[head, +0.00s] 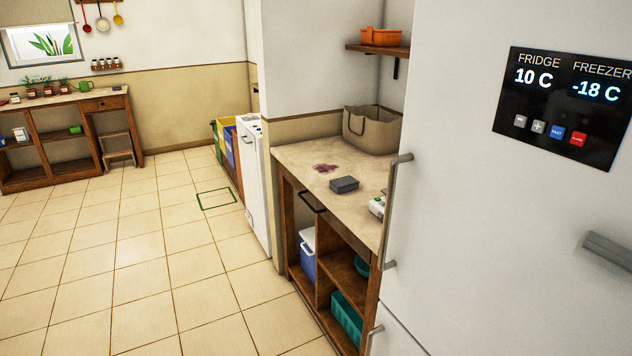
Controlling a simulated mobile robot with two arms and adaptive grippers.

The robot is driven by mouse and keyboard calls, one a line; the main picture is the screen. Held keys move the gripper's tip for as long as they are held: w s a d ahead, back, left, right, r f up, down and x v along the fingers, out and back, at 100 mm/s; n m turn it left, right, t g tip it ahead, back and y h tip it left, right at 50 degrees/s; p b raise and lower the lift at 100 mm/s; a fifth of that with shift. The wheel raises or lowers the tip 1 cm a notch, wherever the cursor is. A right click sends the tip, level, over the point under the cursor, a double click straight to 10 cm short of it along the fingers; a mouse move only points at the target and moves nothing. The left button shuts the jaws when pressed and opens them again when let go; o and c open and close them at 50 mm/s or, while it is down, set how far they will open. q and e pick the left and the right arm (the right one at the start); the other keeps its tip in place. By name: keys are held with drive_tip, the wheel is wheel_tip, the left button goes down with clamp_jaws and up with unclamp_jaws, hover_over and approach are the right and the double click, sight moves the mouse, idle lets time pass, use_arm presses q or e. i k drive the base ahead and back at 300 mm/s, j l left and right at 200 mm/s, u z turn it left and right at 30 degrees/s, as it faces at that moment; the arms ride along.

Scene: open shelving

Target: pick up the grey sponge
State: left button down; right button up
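A small dark grey block (344,185), which looks like the grey sponge, lies flat on the beige top of a wooden counter (295,156). A dark reddish stain (325,168) is on the counter just behind and left of it. Neither of my grippers shows in the head view, and nothing touches the sponge.
A white fridge (450,220) with a long handle stands close on the right and hides the counter's right end. A beige basket (371,130) and a partly hidden white and green item (377,206) are on the counter. The tiled floor (140,270) at left is clear.

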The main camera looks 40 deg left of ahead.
sight(341, 184)
drive_tip(key=u, duration=1.1)
drive_tip(key=i+j+z, duration=0.1)
drive_tip(key=z, duration=0.3)
drive_tip(key=i+j+z, duration=0.15)
drive_tip(key=z, duration=0.25)
drive_tip(key=j+z, duration=0.2)
drive_tip(key=z, duration=0.15)
drive_tip(key=i+j+z, duration=0.2)
drive_tip(key=j, duration=0.45)
drive_tip(key=i+j+z, duration=0.2)
drive_tip(key=j, duration=0.5)
drive_tip(key=j+z, duration=0.15)
drive_tip(key=j, duration=0.55)
drive_tip(key=i+j+z, duration=0.2)
drive_tip(key=j, duration=0.5)
drive_tip(key=k, duration=0.1)
